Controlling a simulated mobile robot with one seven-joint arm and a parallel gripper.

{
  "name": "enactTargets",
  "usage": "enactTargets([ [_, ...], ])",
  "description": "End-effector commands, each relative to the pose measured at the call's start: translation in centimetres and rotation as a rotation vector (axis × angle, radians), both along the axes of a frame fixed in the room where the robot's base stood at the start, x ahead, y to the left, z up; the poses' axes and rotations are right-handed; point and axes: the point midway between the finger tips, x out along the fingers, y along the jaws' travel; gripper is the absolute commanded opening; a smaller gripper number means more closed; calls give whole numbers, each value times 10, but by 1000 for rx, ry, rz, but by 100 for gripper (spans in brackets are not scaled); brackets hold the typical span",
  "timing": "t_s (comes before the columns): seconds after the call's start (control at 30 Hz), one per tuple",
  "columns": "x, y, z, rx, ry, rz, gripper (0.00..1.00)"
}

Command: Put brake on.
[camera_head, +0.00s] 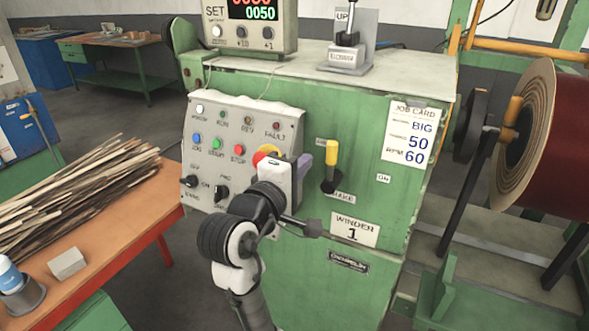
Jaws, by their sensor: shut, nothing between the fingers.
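The brake lever (331,153) has a yellow handle on a dark pivot, on the front of the green winder cabinet (370,215). Its handle points up. A small label beside the handle is partly covered. An ON label (383,178) sits to the lever's right, apart from it. The BRAKE label (343,197) is below the pivot and partly hidden. My gripper (303,160) is shut and empty, in front of the cabinet, a little left of the lever in the picture. My white wrist hides much of its fingers. I see no contact with the lever.
A control panel (216,165) with buttons and knobs is left of my gripper; its red-and-yellow stop button (265,154) is partly behind my wrist. An orange bench (120,250) with wooden strips is at left. A large coil (540,140) stands at right. Space before the lever looks clear.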

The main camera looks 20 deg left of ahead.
Motion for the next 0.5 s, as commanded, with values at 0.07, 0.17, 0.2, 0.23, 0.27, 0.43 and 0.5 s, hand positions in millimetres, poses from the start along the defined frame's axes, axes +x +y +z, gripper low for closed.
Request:
enactTargets([
  [0.07,16,-2,1,-1,2,-3,0],
  [0.17,31,-3,1,0,1,-2,0],
  [0.2,36,-3,1,0,1,-2,0],
  [0.23,39,-3,1,-1,1,-2,0],
  [0.27,42,-3,1,0,0,-1,0],
  [0.43,50,-4,0,0,0,1,0],
  [0.5,51,-4,0,1,0,1,0],
])
